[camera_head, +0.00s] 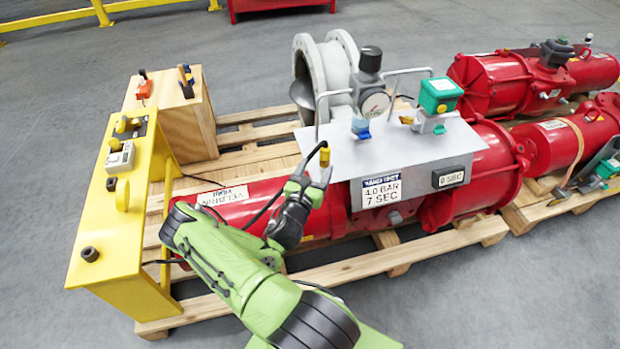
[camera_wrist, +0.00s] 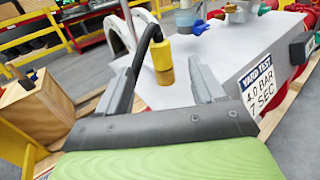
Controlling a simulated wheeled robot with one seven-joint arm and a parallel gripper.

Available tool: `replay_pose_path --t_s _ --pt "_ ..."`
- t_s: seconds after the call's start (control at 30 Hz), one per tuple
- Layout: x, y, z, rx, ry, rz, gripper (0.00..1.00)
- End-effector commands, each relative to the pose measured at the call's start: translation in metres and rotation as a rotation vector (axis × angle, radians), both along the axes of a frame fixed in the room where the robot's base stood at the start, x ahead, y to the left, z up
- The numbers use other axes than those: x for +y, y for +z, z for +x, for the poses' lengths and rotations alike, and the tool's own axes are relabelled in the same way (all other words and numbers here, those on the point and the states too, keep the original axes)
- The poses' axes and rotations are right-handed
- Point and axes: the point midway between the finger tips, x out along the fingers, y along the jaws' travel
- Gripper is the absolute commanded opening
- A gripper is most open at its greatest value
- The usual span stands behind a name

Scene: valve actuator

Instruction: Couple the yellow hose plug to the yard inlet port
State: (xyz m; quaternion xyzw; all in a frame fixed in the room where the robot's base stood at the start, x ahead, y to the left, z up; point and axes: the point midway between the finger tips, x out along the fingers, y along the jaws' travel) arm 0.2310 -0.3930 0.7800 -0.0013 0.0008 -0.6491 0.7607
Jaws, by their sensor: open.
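The yellow hose plug (camera_head: 324,157) is upright at the left edge of the grey panel (camera_head: 440,145), with a black hose curving from its top. In the wrist view the plug (camera_wrist: 163,62) shows between my gripper's two spread fingers, with a gap on each side. My gripper (camera_head: 312,178) is open, just below and in front of the plug in the head view. Whether the plug's lower end is seated in a port cannot be told. The yard inlet port cannot be clearly picked out. The panel bears a "YARD TEST 4.0 BAR 7 SEC" label (camera_head: 382,190).
A pressure gauge (camera_head: 375,104), a blue-tipped filter (camera_head: 361,128) and a green box (camera_head: 440,95) stand on the panel, with grey pipes around. A yellow stand (camera_head: 105,225) and a wooden block (camera_head: 190,115) are at left. Red actuators (camera_head: 510,80) lie at right.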

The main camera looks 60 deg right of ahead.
Motion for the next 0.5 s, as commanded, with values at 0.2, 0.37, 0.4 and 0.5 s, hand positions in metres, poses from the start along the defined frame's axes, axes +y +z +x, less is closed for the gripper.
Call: replay_pose_path --t_s 0.2,0.37,0.4,0.5 --pt "0.044 0.001 -0.006 0.002 0.003 0.001 0.68" --pt "0.052 0.001 -0.008 -0.003 0.000 -0.002 0.68" --pt "0.052 0.001 -0.009 -0.003 -0.001 -0.002 0.68" --pt "0.052 0.001 -0.008 -0.004 -0.001 0.000 0.68"
